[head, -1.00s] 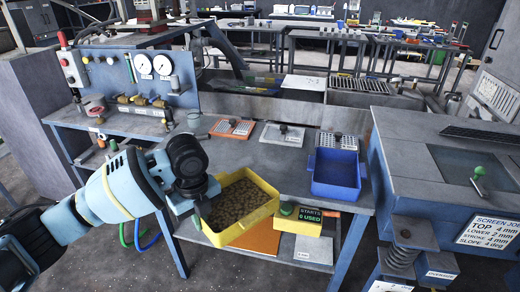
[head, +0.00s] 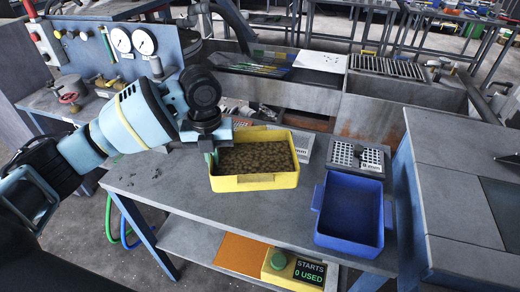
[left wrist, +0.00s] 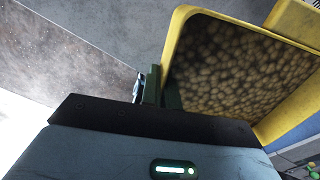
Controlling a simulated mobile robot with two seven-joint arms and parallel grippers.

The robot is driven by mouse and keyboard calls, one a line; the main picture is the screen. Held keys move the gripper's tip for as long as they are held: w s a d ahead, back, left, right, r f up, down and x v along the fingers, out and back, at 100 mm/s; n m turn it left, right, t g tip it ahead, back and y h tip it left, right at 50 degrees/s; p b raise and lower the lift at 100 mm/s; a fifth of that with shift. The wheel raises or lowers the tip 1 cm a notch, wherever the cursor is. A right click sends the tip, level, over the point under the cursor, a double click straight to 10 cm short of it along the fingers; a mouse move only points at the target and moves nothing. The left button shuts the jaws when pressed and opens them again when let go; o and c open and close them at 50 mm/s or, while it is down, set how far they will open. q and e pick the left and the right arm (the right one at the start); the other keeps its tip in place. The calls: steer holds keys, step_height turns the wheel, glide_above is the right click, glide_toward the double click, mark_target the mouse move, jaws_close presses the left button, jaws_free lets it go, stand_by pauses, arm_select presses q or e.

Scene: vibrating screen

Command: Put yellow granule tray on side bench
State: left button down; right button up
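The yellow granule tray (head: 255,181), filled with brown granules, is level over the grey bench (head: 180,190), left of the blue bin. I cannot tell whether its base touches the bench top. My left gripper (head: 208,150) is at the tray's left wall, fingers pointing down. In the left wrist view the green-grey fingers (left wrist: 160,90) are closed about the rim of the yellow tray (left wrist: 176,45), with granules on one side. My right gripper is in neither view.
An empty blue bin (head: 350,212) stands at the bench's front right. Perforated screen plates (head: 357,157) lie behind it. A gauge panel (head: 105,45) stands at back left. A lower shelf holds a yellow "STARTS 0 USED" box (head: 292,271).

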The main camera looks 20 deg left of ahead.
arm_select(q)
steer(key=shift+w+r, duration=0.15)
steer(key=shift+w, duration=0.15)
steer(key=shift+s, duration=0.15)
steer(key=shift+s+f, duration=0.1)
steer(key=shift+f, duration=4.85)
steer(key=shift+f, duration=0.1)
steer(key=c, duration=1.7)
jaws_free()
steer(key=shift+f, duration=0.1)
step_height(320, 180, up, 12)
steer(key=shift+r, duration=0.15)
